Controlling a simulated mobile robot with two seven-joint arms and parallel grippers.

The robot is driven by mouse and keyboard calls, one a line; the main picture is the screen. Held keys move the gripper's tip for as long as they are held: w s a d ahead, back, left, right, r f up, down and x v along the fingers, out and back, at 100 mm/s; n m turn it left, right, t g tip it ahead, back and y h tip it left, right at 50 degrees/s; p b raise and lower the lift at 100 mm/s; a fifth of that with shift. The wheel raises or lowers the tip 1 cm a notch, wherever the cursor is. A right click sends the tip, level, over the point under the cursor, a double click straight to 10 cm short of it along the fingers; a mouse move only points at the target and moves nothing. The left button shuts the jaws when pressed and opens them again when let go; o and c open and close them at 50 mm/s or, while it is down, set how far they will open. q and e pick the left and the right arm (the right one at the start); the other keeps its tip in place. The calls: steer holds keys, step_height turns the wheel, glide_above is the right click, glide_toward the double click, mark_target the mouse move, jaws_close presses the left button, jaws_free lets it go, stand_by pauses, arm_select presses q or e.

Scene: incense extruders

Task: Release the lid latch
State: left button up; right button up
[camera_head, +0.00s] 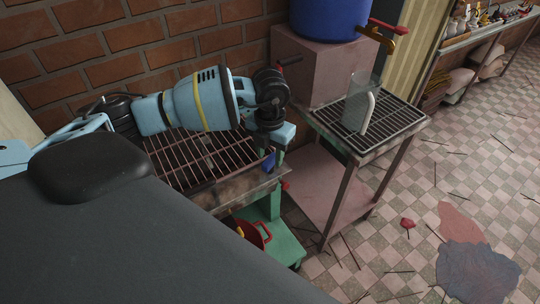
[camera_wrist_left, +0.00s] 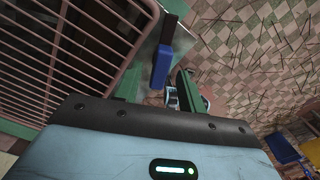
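My left gripper (camera_head: 274,140) hangs from the blue arm at the front right corner of the wire-rack table (camera_head: 225,196). Its fingers are mostly hidden, so its opening does not show. A small blue block-like part (camera_head: 268,162) lies just below it at the table corner. This part also shows in the left wrist view (camera_wrist_left: 161,67), beyond the gripper's dark front edge and apart from it. A green frame (camera_head: 272,205) stands below the corner. I cannot make out for sure which part is the lid latch. My right gripper is in neither view.
A second rack table (camera_head: 388,138) on the right carries a clear jug (camera_head: 354,112). A blue barrel (camera_head: 325,18) with a tap (camera_head: 378,38) stands on a pink box (camera_head: 318,68). A red-rimmed pot (camera_head: 254,232) sits below. The right floor has scattered sticks and open room.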

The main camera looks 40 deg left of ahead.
arm_select(q)
steer(key=shift+f, duration=0.7)
jaws_close()
steer(key=shift+r+m, duration=0.1)
steer(key=shift+m, duration=2.4)
jaws_free()
